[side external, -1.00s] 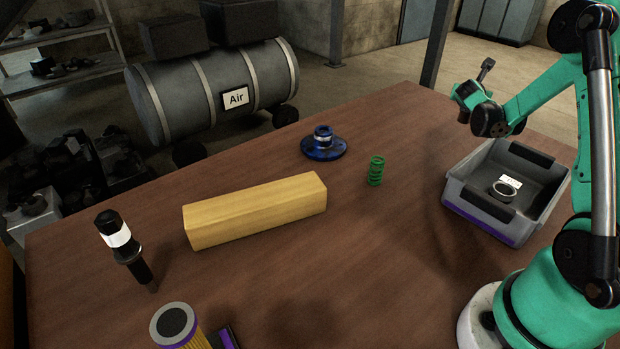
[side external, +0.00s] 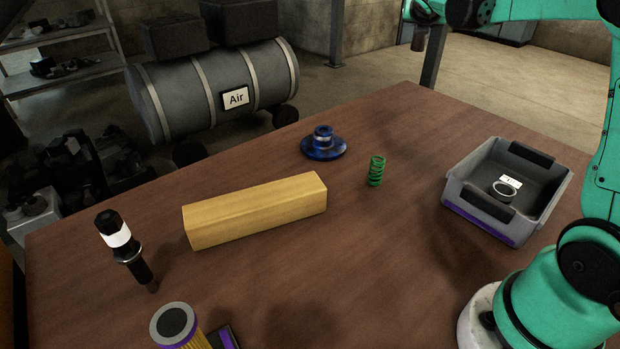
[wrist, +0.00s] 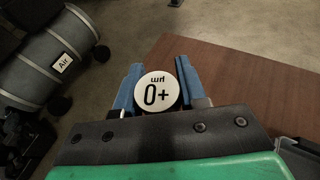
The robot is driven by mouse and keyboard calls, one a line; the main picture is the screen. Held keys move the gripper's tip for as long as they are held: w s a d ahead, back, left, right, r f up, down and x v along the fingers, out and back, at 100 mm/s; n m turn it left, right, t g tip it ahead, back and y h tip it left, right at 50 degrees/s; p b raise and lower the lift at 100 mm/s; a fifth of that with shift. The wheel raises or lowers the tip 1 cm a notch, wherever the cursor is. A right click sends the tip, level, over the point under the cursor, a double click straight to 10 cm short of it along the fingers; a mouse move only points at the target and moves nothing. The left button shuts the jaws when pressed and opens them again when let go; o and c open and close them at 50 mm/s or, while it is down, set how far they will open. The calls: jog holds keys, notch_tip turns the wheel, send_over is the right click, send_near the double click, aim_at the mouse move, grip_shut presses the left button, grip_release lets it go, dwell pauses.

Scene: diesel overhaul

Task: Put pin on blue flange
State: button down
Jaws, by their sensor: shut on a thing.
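The blue flange (side external: 323,146), a disc with a raised hub, lies on the brown table near its far edge. My gripper (side external: 421,22) is at the top of the side view, high above the table's far edge and to the right of the flange. In the side view the pin (side external: 418,40) shows as a small dark cylinder hanging below the gripper. The flange is not visible in the wrist view.
A green spring (side external: 376,171) stands right of the flange. A yellow block (side external: 255,212) lies in front. A grey bin (side external: 457,206) holding a ring is at the right. A black-and-white tool (side external: 125,248) and a filter (side external: 176,327) stand at the left and front.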

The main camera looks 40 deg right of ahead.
jog(key=w+a+r+n+t+y, duration=0.1)
jog(key=w+a+n+t+y, duration=0.1)
jog(key=w+a, duration=0.5)
jog(key=w+a+r+n+t+y, duration=0.1)
jog(key=w+a+r+n+t, duration=0.15)
jog(key=a, duration=0.75)
send_over(324, 139)
jog(key=w+d, duration=0.2)
jog(key=w, duration=0.1)
jog(key=shift+g, duration=0.35)
jog(key=f, duration=2)
jog(key=shift+d+f, duration=0.2)
jog(key=shift+f, duration=0.15)
jog(key=shift+c, duration=2.4)
grip_release()
